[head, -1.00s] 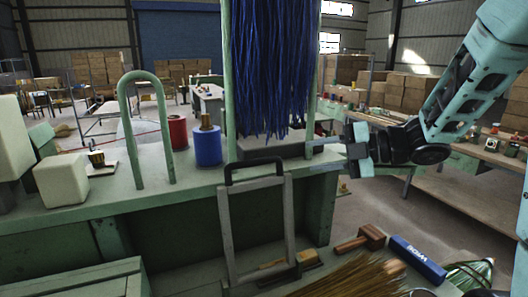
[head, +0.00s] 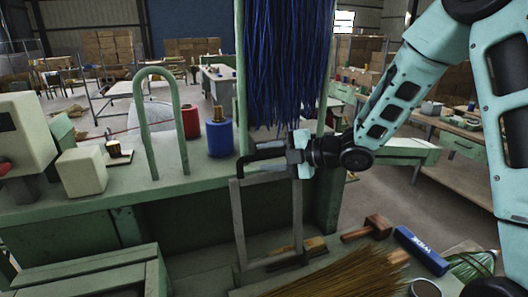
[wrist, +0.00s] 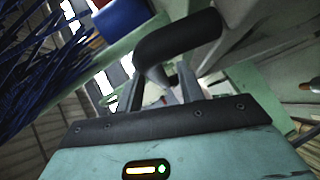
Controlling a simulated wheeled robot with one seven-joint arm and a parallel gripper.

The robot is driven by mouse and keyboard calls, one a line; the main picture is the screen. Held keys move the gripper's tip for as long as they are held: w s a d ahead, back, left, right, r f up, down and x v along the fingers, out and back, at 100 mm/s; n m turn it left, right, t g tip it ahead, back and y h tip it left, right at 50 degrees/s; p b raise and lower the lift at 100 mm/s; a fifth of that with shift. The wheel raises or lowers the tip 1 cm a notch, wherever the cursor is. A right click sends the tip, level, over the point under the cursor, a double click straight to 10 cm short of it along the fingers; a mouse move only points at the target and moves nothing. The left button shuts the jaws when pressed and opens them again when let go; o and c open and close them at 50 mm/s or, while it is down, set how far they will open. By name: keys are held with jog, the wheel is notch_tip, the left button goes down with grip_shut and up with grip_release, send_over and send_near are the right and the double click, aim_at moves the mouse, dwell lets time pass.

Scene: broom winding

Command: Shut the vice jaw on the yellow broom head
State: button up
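The vice jaw seems to be the upright grey frame (head: 238,225) with a black bar handle (head: 262,151) on top, at the front of the green bench. My gripper (head: 293,157) is at the right end of this handle in the head view, overlapping it. In the wrist view the black handle (wrist: 180,42) lies just past the two fingers (wrist: 160,90), which stand apart with a gap between them. I cannot tell whether they touch it. Straw-yellow broom bristles (head: 335,278) fan out low in front of the frame; the broom's binding is not clear.
Blue strands (head: 285,65) hang just behind my gripper. A blue spool (head: 220,138), a red spool (head: 190,121) and a green hoop (head: 143,120) stand left on the bench.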

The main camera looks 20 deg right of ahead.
jog(key=shift+x, duration=0.8)
grip_shut()
jog(key=shift+f, duration=0.1)
